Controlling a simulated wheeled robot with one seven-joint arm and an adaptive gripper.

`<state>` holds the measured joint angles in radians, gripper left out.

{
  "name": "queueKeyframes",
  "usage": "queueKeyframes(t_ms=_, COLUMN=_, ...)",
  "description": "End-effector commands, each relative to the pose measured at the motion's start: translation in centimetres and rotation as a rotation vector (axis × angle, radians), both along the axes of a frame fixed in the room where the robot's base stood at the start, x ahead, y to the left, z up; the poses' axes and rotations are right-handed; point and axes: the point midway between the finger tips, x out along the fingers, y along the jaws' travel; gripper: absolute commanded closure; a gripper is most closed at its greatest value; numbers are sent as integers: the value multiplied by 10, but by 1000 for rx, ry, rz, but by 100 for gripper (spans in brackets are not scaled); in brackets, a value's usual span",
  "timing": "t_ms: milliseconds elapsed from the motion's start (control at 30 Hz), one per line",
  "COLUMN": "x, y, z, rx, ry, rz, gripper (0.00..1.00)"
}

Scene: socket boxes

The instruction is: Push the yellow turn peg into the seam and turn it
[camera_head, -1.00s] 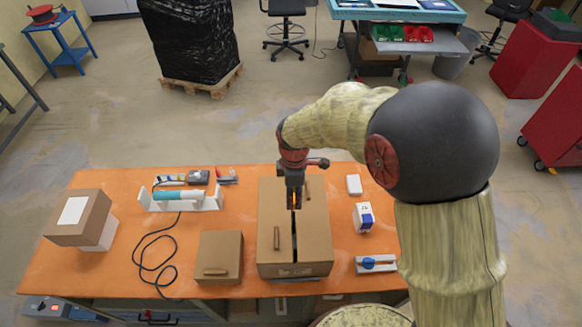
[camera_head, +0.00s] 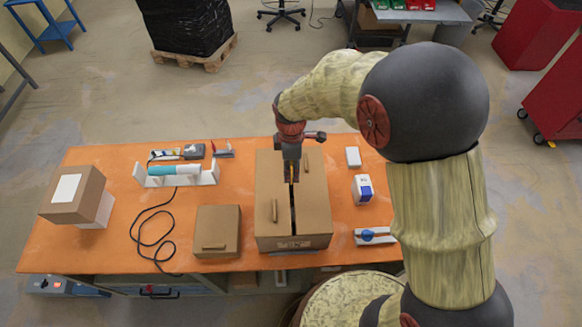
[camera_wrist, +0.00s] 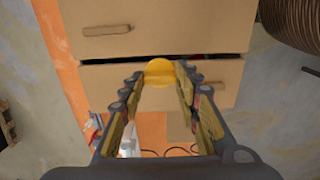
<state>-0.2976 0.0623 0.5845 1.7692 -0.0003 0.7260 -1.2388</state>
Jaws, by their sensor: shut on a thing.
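The yellow turn peg (camera_wrist: 159,68) shows between my fingertips in the wrist view, as a rounded yellow end at the dark seam. My gripper (camera_wrist: 158,80) is shut on it. In the head view my gripper (camera_head: 291,178) points down over the seam (camera_head: 293,210) of the large cardboard box (camera_head: 268,238). The seam runs between two lid halves, each with a wooden handle. The peg's lower part is hidden, so I cannot tell how deep it sits in the seam.
A smaller cardboard box (camera_head: 217,222) stands left of the large box on the orange table (camera_head: 110,250). A white holder with a teal-handled tool (camera_head: 175,171) and a black cable lie further left. A white-and-blue carton (camera_head: 362,190) and a blue-knobbed piece (camera_head: 375,236) stand right.

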Motion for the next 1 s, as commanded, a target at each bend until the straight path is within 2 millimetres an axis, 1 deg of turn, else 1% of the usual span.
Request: queueKeyframes(t_ms=1000, x=0, y=0, z=-42, rx=0, ry=-1, rz=0, gripper=85)
